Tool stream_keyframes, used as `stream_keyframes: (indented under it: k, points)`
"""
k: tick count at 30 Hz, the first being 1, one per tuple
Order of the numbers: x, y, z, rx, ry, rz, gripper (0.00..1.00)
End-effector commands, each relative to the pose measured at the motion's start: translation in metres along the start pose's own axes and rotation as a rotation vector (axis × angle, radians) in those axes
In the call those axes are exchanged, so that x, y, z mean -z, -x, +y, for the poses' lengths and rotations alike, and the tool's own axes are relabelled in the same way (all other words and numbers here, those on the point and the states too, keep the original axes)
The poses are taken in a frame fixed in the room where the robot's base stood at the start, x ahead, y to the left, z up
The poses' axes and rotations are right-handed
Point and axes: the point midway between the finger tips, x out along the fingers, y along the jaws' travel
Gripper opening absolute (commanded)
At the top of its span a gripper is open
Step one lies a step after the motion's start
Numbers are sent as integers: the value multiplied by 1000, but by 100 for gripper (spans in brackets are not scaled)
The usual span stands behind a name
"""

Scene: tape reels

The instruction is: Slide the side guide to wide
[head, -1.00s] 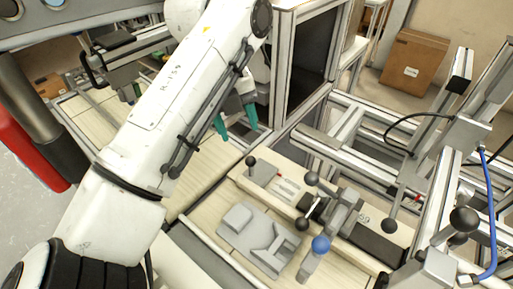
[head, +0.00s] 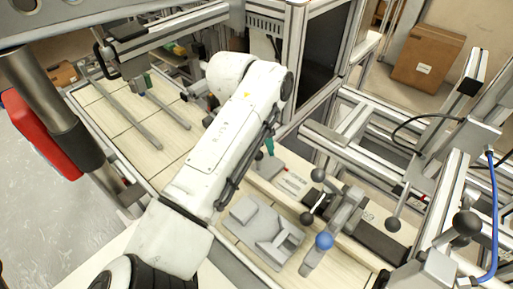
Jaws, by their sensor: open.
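My gripper (head: 268,147) is mostly hidden behind my own white arm; a teal finger shows pointing down, and it is open. It is over the left end of a long pale bench with a small grey slide plate (head: 270,167) and a short marked strip (head: 293,184) beside it. This plate looks like the side guide, but no readable label confirms it. Its black ball knob, in plain sight earlier, is now largely covered by my arm and gripper. Whether the finger touches the knob cannot be told.
Right of the plate stand a grey clamp (head: 347,210) with black ball-ended levers and a blue ball knob (head: 323,241). A grey fixture (head: 262,228) lies in front. Aluminium frames (head: 350,140) rise behind and right. A cardboard box (head: 427,60) is at the back.

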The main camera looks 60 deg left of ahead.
Motion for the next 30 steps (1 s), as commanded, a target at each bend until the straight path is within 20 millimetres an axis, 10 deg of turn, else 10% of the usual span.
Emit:
stream_keyframes:
  k: [5, 22, 30]
  points:
    - [0, 0, 0, 0, 0, 0, 54]
    - [0, 1, 0, 0, 0, -1, 1]
    - [0, 1, 0, 0, 0, -1, 0]
